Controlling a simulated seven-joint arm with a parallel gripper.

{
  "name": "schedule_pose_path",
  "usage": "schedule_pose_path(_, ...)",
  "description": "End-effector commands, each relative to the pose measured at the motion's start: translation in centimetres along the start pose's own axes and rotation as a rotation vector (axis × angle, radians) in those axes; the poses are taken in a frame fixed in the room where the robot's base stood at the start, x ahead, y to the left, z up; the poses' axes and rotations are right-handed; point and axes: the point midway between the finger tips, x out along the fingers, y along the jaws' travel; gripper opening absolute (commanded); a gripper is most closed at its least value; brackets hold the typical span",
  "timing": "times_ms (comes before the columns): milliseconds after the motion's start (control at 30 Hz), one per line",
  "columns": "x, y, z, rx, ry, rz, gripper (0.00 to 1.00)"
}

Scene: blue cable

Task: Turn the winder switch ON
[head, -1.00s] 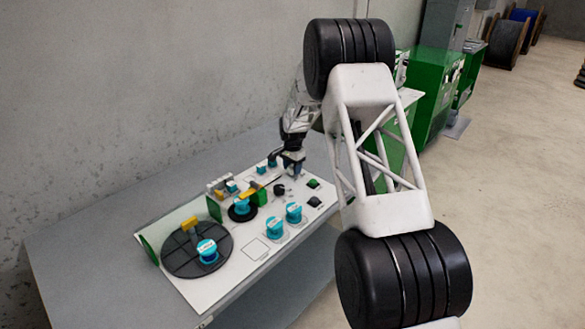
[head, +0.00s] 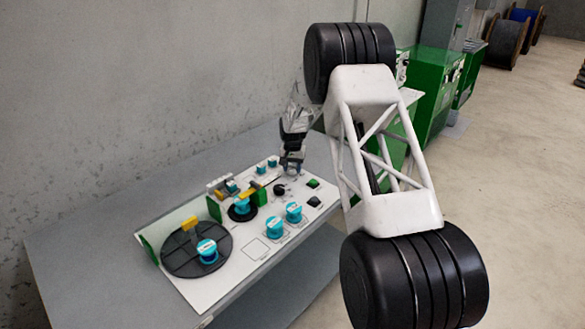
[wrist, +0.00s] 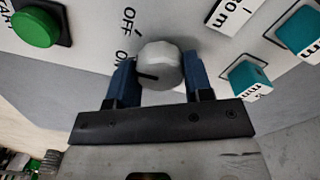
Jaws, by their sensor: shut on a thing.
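The winder switch is a round grey knob (wrist: 160,66) with a dark pointer line, on the pale panel (wrist: 90,70) in the wrist view. The words OFF and ON are printed to its left. The pointer line lies on the left side of the knob, toward the ON end of the lettering. My gripper (wrist: 160,82) has its two blue fingers on either side of the knob and is shut on it. In the head view my gripper (head: 290,168) is down at the far right part of the panel (head: 255,274), where the knob itself is too small to make out.
A green START button (wrist: 36,28) is left of the knob in the wrist view. Teal blocks (wrist: 250,80) sit to its right. In the head view, teal spools (head: 293,212), a black turntable (head: 185,262) and a black round part (head: 280,190) stand on the panel.

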Motion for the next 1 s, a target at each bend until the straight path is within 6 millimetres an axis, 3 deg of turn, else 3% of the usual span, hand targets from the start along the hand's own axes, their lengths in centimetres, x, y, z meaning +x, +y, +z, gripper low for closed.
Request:
schedule_pose_path(500, -0.16, -0.01, -0.05, -0.417, 0.001, 0.000, 0.23)
schedule_pose_path(1000, -0.06, 0.00, -0.02, -0.515, 0.000, 0.000, 0.23)
